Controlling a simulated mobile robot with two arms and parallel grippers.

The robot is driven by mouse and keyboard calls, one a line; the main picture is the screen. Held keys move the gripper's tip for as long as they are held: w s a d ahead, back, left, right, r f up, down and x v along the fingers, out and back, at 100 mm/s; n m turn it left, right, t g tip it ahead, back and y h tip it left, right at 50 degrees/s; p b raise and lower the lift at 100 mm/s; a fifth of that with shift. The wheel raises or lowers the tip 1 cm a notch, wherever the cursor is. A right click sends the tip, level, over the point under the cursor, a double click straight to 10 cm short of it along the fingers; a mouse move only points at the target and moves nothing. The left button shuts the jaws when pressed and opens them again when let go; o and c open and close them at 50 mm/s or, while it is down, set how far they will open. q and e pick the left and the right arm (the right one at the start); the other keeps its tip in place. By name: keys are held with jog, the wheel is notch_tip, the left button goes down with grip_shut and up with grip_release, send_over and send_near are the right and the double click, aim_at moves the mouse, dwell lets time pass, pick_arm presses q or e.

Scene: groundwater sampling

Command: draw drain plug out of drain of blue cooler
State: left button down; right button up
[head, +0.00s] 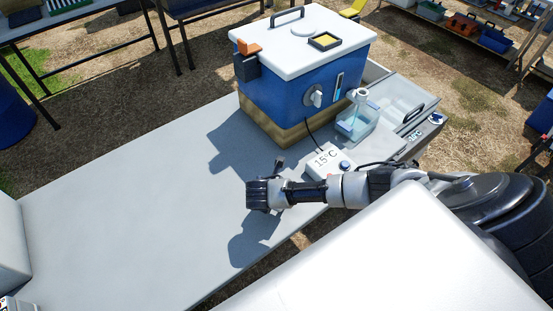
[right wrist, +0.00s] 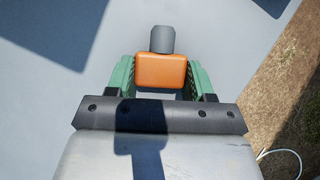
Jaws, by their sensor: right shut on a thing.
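The blue cooler (head: 290,90) with a white lid stands on a tan base at the far end of the grey table. A pale fitting (head: 315,97) is on its front face; I cannot tell whether the drain opening shows. My right gripper (right wrist: 160,78) is shut on an orange block with a grey round end, which looks like the drain plug (right wrist: 160,69), between its green fingers. In the head view my right gripper (head: 262,194) is over the table, in front of and apart from the cooler; the plug is hidden there. My left gripper is not in view.
An orange piece on a dark bracket (head: 247,66) is at the cooler's left corner. The table's left half (head: 120,200) is clear.

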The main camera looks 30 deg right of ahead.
jog(key=shift+s+a+f, duration=0.15)
jog(key=shift+s+f, duration=0.35)
jog(key=shift+f, duration=0.2)
jog(key=o, duration=0.9)
jog(key=shift+w+f, duration=0.1)
jog(key=shift+w, duration=0.1)
jog(key=w+v, duration=0.1)
jog(key=v, duration=1.1)
jog(key=shift+w+d+r+p, duration=0.25)
jog(key=shift+w+r+p, duration=0.05)
jog(key=shift+w+p, duration=0.05)
